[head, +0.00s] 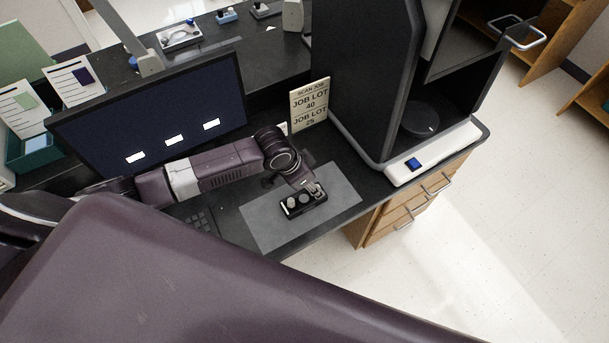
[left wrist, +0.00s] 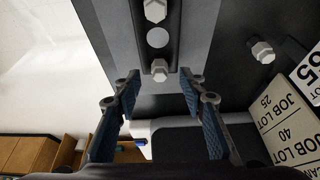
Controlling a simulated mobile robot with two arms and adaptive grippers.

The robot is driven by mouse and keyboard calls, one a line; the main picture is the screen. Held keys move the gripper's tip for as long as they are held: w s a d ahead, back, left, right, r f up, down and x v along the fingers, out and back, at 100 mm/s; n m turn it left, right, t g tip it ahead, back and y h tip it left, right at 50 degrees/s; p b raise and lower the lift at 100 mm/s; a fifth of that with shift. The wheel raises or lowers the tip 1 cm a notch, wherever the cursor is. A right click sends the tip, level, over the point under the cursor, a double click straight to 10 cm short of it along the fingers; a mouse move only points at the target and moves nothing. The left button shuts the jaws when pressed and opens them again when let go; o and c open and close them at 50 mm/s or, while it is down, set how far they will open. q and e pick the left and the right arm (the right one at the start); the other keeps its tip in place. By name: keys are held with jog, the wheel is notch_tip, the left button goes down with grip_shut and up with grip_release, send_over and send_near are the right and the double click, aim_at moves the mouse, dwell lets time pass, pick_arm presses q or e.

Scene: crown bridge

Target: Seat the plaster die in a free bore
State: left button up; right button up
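A black block with a row of bores (head: 297,212) lies on the grey mat; it also shows in the left wrist view (left wrist: 174,54). There, one white hex-topped die (left wrist: 155,10) stands at its far part and another (left wrist: 160,70) at its near end. A third white die (left wrist: 263,52) stands apart on the dark surface to the right. My left gripper (head: 314,190) is over the block's right end. In the wrist view its fingers (left wrist: 160,78) are apart, either side of the near die, with no clear contact. My right gripper is out of view.
The grey mat (head: 260,225) has free room around the block. A job lot sign (head: 310,103) stands behind it. A monitor (head: 150,120) is at left and a dark machine with a pale base (head: 440,150) at right. The desk's front edge is close.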

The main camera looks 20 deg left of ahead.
pick_arm(q)
jog(key=v, duration=0.9)
jog(key=shift+s, duration=0.2)
